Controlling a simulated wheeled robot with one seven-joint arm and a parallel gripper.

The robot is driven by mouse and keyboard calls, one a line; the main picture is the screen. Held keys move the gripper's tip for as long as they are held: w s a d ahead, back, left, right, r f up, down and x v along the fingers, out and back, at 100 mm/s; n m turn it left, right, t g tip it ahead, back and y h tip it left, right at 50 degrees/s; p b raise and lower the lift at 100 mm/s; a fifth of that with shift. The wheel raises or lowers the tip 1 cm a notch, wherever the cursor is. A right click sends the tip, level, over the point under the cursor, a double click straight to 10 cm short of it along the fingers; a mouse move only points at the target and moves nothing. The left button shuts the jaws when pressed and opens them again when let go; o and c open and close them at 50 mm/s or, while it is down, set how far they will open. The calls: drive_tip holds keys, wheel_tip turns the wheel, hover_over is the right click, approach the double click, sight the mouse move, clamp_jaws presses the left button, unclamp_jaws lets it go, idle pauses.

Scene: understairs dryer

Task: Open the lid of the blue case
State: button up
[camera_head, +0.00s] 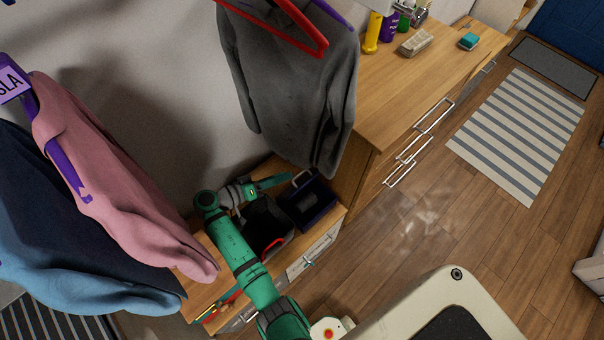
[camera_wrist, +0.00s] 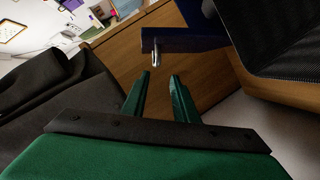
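The blue case (camera_head: 322,207), a dark navy box with a greyish patch on its upper face, sits on the low wooden bench beside the taller cabinet. A pale handle (camera_head: 301,178) shows at its back edge. In the wrist view a dark blue part (camera_wrist: 190,39), apparently of the case, carries a small metal piece (camera_wrist: 155,50). My gripper (camera_wrist: 160,76) is open and empty, its two green fingers apart, the metal piece just beyond their tips. In the head view the green finger end (camera_head: 272,181) is close behind the case. How the lid sits is unclear.
A black item (camera_head: 262,222) with a red edge lies left of the case on the bench (camera_head: 200,246). A grey shirt (camera_head: 295,85) hangs just above, pink and blue clothes at left. The wooden cabinet (camera_head: 370,130) stands right; the floor in front is clear.

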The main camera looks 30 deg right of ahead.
sight(299, 174)
drive_tip(key=shift+m+g, duration=0.8)
drive_tip(key=shift+s+x, duration=0.25)
drive_tip(key=shift+x, duration=1.45)
drive_tip(key=shift+s+x, duration=0.2)
drive_tip(key=shift+x, duration=1.5)
drive_tip(key=shift+a, duration=0.1)
clamp_jaws()
drive_tip(key=shift+w, duration=0.1)
